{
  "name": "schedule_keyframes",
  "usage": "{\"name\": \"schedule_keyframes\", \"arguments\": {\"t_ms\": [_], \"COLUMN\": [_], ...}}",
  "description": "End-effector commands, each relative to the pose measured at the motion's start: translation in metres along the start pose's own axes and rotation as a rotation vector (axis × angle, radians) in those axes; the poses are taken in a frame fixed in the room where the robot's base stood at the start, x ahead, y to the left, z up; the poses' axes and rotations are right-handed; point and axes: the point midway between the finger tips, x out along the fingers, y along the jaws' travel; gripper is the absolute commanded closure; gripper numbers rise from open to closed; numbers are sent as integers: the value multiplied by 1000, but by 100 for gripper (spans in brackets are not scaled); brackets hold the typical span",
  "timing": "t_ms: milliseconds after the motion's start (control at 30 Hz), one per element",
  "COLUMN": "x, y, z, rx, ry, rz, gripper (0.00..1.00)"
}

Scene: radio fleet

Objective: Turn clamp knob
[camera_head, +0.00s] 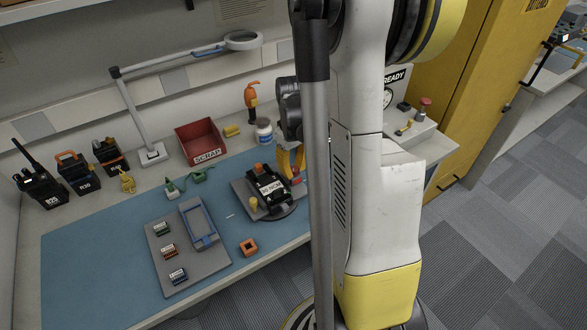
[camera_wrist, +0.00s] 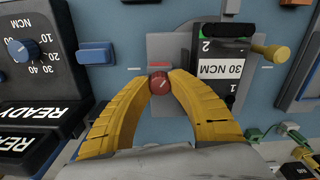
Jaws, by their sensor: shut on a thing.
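The clamp knob (camera_wrist: 160,83) is small, round and red with a pale pointer mark, at the middle of the wrist view. My gripper (camera_wrist: 160,78) has its two yellow fingers closed around the knob, one tip on each side. In the head view my gripper (camera_head: 293,178) reaches down at the right edge of the clamp fixture, and the knob is hidden there. The fixture's grey plate (camera_wrist: 165,48) lies under the knob. A black device (camera_wrist: 240,45) labelled 30 NCM sits beside the knob on the plate, with a tan handle (camera_wrist: 272,53) sticking out.
A torque box (camera_wrist: 35,50) with a blue dial stands left in the wrist view. A grey tray (camera_head: 205,272) with small labelled blocks, an orange square part (camera_head: 249,248) and a red scrap bin (camera_head: 201,143) are on the bench. The front left of the blue mat (camera_head: 90,265) is clear.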

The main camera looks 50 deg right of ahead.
Motion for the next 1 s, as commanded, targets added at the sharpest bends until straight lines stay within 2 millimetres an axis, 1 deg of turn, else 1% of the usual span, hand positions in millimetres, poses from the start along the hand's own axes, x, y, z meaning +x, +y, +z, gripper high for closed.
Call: {"name": "schedule_keyframes", "arguments": {"t_ms": [133, 167, 200, 233, 500, 567, 633, 767, 1000], "x": [0, 0, 0, 0, 0, -2, -8, -30, -84], "y": [0, 0, 0, 0, 0, 0, 0, 0, 0], "z": [0, 0, 0, 0, 0, 0, 0, 0, 0], "rx": [1, 1, 1, 1, 1, 1, 1, 1, 1], "ry": [0, 0, 0, 0, 0, 0, 0, 0, 0], "rz": [0, 0, 0, 0, 0, 0, 0, 0, 0], "gripper": [100, 72, 60, 53, 53, 53, 53, 53, 53]}}
